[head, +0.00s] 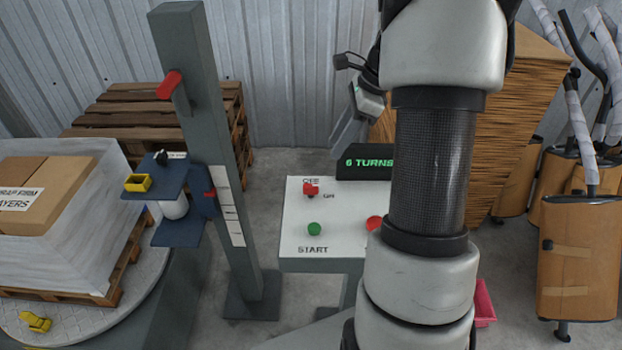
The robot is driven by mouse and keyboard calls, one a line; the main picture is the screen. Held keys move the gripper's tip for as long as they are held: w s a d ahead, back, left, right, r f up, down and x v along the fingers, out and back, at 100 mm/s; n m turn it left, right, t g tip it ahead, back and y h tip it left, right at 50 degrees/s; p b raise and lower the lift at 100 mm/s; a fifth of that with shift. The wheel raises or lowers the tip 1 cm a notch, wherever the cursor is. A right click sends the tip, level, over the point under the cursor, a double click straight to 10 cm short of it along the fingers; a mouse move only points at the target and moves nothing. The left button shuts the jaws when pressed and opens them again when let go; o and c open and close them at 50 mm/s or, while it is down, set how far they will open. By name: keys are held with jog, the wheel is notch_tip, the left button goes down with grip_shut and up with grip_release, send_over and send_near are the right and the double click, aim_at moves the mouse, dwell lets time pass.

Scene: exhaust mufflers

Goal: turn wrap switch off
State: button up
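The wrap switch (311,188) is a small red rotary knob at the back left of a white control panel (345,224). A partly covered label, seemingly OFF, stands above it, and ON stands to its lower right. I cannot tell for sure which label the knob points to. My gripper (352,125) is behind and left of my arm, above and behind the panel. It is apart from the switch. Its fingers are small and partly hidden, so I cannot tell whether they are open or shut.
The panel also has a green START button (314,229), a red button (374,223) partly behind my arm, and a display (368,162) reading "6 TURNS". A grey mast (215,120) with a film carriage stands left, beside a wrapped pallet load (60,240). Cardboard (520,110) is stacked right.

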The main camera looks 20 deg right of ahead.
aim_at(312, 185)
jog(key=x, duration=1.5)
jog(key=shift+a, duration=0.2)
jog(key=shift+c, duration=0.4)
grip_shut()
